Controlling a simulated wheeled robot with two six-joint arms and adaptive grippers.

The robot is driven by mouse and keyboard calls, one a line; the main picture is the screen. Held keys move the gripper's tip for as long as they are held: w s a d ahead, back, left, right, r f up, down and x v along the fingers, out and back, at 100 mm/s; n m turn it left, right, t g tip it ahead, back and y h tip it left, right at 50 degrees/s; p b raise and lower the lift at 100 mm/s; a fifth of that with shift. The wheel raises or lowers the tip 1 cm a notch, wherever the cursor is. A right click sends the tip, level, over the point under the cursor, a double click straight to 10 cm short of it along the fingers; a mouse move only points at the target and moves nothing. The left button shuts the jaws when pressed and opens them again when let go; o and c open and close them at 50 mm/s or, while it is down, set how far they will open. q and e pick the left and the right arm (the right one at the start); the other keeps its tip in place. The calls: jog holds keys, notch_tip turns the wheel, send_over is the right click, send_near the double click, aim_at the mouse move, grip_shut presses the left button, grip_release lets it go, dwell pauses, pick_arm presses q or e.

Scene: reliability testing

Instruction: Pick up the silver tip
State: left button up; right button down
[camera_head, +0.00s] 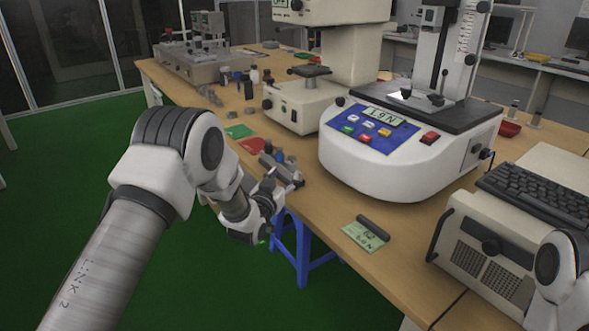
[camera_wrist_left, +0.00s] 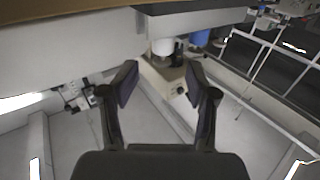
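My left gripper (camera_head: 282,172) is over the table's left edge in the head view, beside the white force tester (camera_head: 370,165). In the left wrist view, its two dark fingers (camera_wrist_left: 160,88) stand wide apart with nothing between them. I cannot single out the silver tip for certain. Several small grey metal parts (camera_head: 213,96) lie on the table beyond my left gripper, too small to tell apart. My right gripper is outside the head view; only part of my right arm shows at the lower right.
A green card (camera_head: 239,131) and a red card (camera_head: 251,145) lie near the table's left edge. A dark cylinder (camera_head: 373,227) lies by a pale green label (camera_head: 363,238) in front of the tester. A vented box (camera_head: 490,250) and keyboard (camera_head: 535,193) occupy the right.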

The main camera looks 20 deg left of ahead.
aim_at(290, 168)
pick_arm(q)
jog(key=w, duration=0.6)
jog(key=shift+w+d+f, duration=0.15)
jog(key=shift+w+f, duration=0.1)
jog(key=shift+w, duration=0.1)
jog(key=shift+w+f, duration=0.1)
jog(key=shift+w, duration=0.1)
grip_shut()
